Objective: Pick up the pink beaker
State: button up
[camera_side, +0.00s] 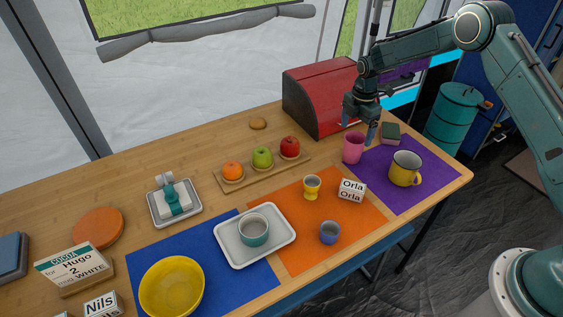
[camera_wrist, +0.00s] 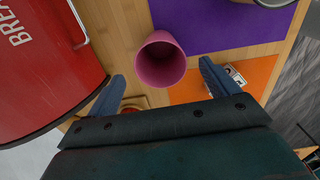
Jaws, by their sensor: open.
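The pink beaker (camera_side: 353,147) stands upright on the wooden table, at the left corner of the purple mat (camera_side: 425,195) and in front of the red bread bin. My gripper (camera_side: 360,129) is above the beaker, pointing down. In the wrist view the beaker (camera_wrist: 161,62) shows its open mouth, and it looks empty. It lies ahead of my two blue fingertips (camera_wrist: 161,80), near the middle between them. The fingers are wide apart and hold nothing. I cannot tell the exact height of the fingertips over the rim.
The red bread bin (camera_side: 315,100) is close behind and left of the beaker. A yellow mug (camera_side: 405,169) stands on the purple mat, with a dark green block (camera_side: 390,133) behind it. A wooden fruit board (camera_side: 232,184) lies left; an Orla card (camera_side: 351,190) is in front.

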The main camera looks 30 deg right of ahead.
aim_at(354, 142)
jog(key=shift+f, duration=0.35)
jog(key=shift+d+f, duration=0.1)
jog(key=shift+f, duration=2.45)
jog(key=c, duration=1.1)
jog(key=shift+o, duration=0.2)
jog(key=shift+r, duration=0.2)
notch_tip(354, 142, up, 20)
jog(key=shift+f, duration=0.2)
